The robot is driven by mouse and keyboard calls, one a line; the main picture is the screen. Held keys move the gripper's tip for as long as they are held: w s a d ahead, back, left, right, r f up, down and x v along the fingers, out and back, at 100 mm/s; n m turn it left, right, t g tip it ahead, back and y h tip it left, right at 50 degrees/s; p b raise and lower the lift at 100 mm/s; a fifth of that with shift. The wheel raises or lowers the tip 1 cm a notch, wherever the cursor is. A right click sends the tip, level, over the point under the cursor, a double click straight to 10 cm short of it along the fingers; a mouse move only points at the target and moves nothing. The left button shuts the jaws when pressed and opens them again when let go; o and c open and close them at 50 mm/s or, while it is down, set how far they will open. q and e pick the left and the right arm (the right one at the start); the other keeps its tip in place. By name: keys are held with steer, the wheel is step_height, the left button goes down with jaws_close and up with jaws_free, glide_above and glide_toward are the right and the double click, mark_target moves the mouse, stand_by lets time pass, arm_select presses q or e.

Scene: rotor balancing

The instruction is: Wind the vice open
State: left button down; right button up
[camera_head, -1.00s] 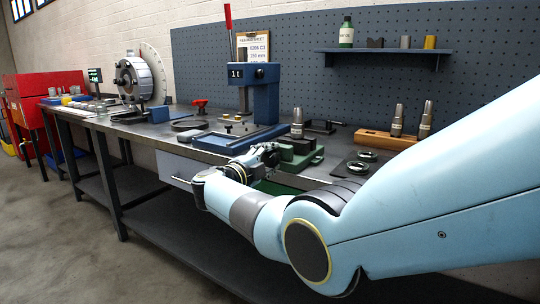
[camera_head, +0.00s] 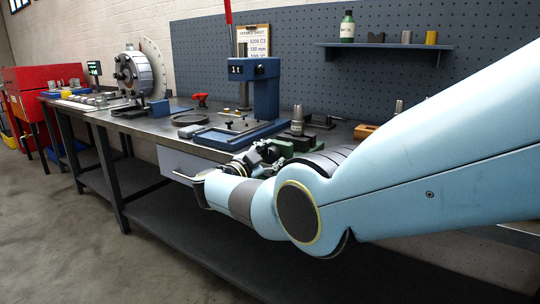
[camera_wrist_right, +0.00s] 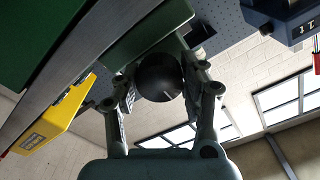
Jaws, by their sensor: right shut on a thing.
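The green vice (camera_head: 301,143) sits at the front edge of the workbench, mostly hidden behind my right arm in the head view. Its green body also shows at the top of the right wrist view (camera_wrist_right: 150,35). My right gripper (camera_head: 262,152) is at the bench's front edge beside the vice. In the right wrist view its two fingers (camera_wrist_right: 160,82) are shut around a round black knob (camera_wrist_right: 158,72) under the green body. The handle behind the knob and the jaw gap of the vice are hidden. My left gripper is not in view.
A blue press (camera_head: 265,92) stands behind the vice, with a metal taper (camera_head: 297,122) near it. A wooden block (camera_head: 364,131) is partly covered by my right arm. A drawer (camera_head: 175,165) hangs under the bench (camera_head: 150,128). A yellow labelled object (camera_wrist_right: 60,118) shows in the wrist view.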

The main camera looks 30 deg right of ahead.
steer(key=shift+a+f, duration=0.1)
steer(key=shift+f, duration=0.1)
stand_by(0.3)
steer(key=o, duration=1.2)
steer(key=shift+r, duration=0.1)
steer(key=v, duration=1.2)
